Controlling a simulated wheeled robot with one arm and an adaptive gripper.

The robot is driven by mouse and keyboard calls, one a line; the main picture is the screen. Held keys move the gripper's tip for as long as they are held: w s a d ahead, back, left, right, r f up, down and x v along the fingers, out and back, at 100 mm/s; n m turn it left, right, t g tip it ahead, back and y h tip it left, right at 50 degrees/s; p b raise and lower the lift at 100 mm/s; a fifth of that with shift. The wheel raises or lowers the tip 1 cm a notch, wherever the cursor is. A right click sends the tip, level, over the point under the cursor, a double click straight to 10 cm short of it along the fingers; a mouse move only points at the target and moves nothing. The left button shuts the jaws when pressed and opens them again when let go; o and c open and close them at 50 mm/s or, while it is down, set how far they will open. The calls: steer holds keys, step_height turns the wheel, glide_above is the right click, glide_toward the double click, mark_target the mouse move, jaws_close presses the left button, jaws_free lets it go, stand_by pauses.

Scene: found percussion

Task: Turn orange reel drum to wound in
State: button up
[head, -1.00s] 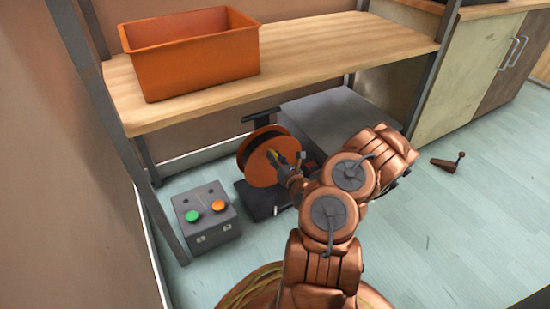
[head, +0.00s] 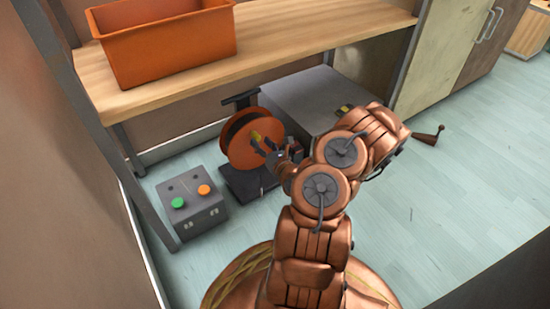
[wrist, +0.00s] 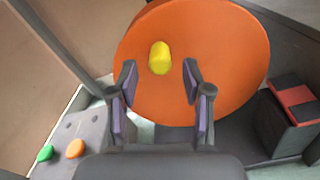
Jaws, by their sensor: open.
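The orange reel drum (head: 240,146) stands upright on a dark base (head: 246,182) on the floor under the shelf. In the wrist view its flat orange face (wrist: 230,60) fills the upper middle. A yellow knob (wrist: 160,58) sticks out from this face, left of its middle; it also shows in the head view (head: 257,136). My gripper (wrist: 160,82) is open in front of the face. The knob lies between and just beyond the two fingertips, and I cannot see any contact. In the head view my gripper (head: 270,146) is small and partly hidden by my arm.
A grey box (head: 190,208) with a green button and an orange button stands left of the reel. A large grey case (head: 310,95) is behind right. An orange bin (head: 165,45) sits on the wooden shelf (head: 290,30). A brown lever-like thing (head: 428,135) lies right; floor there is clear.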

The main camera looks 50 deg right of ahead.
steer(key=v, duration=0.9)
stand_by(0.3)
steer(key=shift+c, duration=0.4)
